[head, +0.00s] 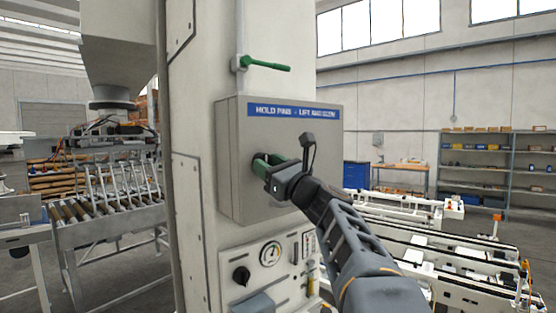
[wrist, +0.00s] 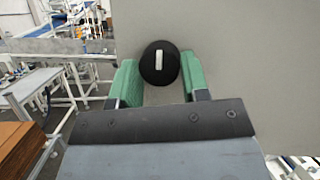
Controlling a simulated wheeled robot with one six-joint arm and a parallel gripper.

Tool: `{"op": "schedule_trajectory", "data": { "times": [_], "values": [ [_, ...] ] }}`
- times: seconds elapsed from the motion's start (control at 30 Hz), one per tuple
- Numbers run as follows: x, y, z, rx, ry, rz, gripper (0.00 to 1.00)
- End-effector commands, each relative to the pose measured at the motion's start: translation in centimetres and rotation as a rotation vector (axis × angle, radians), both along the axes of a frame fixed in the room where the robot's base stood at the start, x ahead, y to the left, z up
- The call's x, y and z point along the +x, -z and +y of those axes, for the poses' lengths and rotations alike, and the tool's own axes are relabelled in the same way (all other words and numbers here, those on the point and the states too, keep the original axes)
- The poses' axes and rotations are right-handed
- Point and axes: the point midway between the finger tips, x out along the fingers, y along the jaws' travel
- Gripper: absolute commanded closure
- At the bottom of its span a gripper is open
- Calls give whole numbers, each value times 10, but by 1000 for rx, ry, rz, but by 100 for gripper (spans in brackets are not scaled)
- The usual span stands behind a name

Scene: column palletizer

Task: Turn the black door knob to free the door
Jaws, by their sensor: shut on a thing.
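The black door knob (wrist: 159,63) is round with a white mark that stands upright in the wrist view. In the head view only a dark edge of the knob (head: 256,158) shows behind my fingers. It sits on the grey door (head: 247,193) of a box on the column; the door looks closed. My gripper (wrist: 158,70) has green fingers on either side of the knob and is shut on it. In the head view my gripper (head: 267,160) reaches the door from the right. The fingertips partly cover the knob there.
A green lever (head: 266,65) sticks out above the box. A blue label (head: 293,112) runs along the box top. Below is a panel with a gauge (head: 270,254) and another black knob (head: 241,276). A roller conveyor (head: 100,205) stands left, shelves (head: 487,160) at the back right.

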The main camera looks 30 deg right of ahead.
Motion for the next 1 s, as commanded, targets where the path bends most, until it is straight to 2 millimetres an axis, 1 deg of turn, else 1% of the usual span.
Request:
{"op": "schedule_trajectory", "data": {
  "times": [0.03, 0.2, 0.37, 0.57, 1.0],
  "values": [
    [0, 2, 5, -2, -5, 4, 82],
    [1, 3, 2, -23, -7, -1, 82],
    [1, 5, 2, -91, -11, -14, 82],
    [2, 6, 0, -245, -10, -45, 82],
    [2, 1, -3, -656, -9, -125, 82]
  ]
}}
